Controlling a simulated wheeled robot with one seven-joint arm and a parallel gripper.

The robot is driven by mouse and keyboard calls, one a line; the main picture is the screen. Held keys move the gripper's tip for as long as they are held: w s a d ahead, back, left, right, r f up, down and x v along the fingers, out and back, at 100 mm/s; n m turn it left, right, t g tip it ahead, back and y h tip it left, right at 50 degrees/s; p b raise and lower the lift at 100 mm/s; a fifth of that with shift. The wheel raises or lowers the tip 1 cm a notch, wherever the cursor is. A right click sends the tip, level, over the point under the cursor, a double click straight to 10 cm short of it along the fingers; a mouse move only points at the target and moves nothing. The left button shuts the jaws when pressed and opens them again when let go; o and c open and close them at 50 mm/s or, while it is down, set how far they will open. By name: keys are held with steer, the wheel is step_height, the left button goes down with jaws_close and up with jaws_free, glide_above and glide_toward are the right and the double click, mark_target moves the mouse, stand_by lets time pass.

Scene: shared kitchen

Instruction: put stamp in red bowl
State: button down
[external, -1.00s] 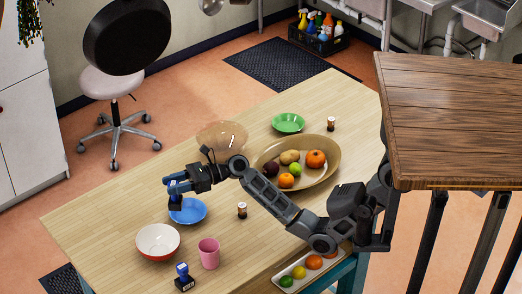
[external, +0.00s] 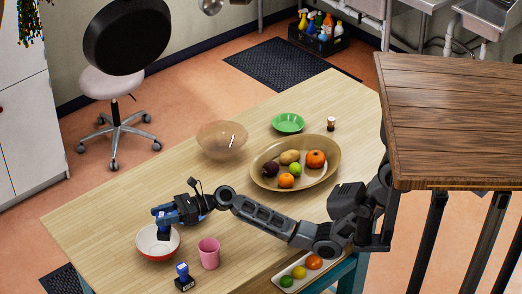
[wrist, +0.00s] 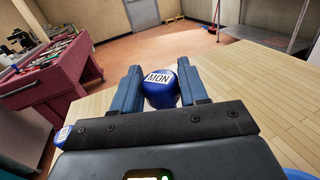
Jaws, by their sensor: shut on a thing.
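My gripper (external: 163,214) is shut on a stamp with a blue handle and a dark base (external: 163,234). In the wrist view the stamp (wrist: 160,84) sits between the two blue fingers, with its "MON" label facing me. The red bowl (external: 150,252), white inside, stands on the table at the near left. The held stamp overlaps the bowl's far part in the external view; its exact height over the bowl is hard to tell. A second blue stamp (external: 183,279) stands upright near the table's front edge.
A pink cup (external: 209,254) stands just right of the bowl. A clear bowl (external: 222,140), a green bowl (external: 288,123), a large fruit bowl (external: 264,181) and a small bottle (external: 331,124) are farther back. A fruit tray (external: 291,285) lies at the front right. My arm mostly hides the blue plate.

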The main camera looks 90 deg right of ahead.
steer(key=shift+f, duration=0.4)
steer(key=shift+f, duration=0.15)
steer(key=c, duration=0.6)
jaws_free()
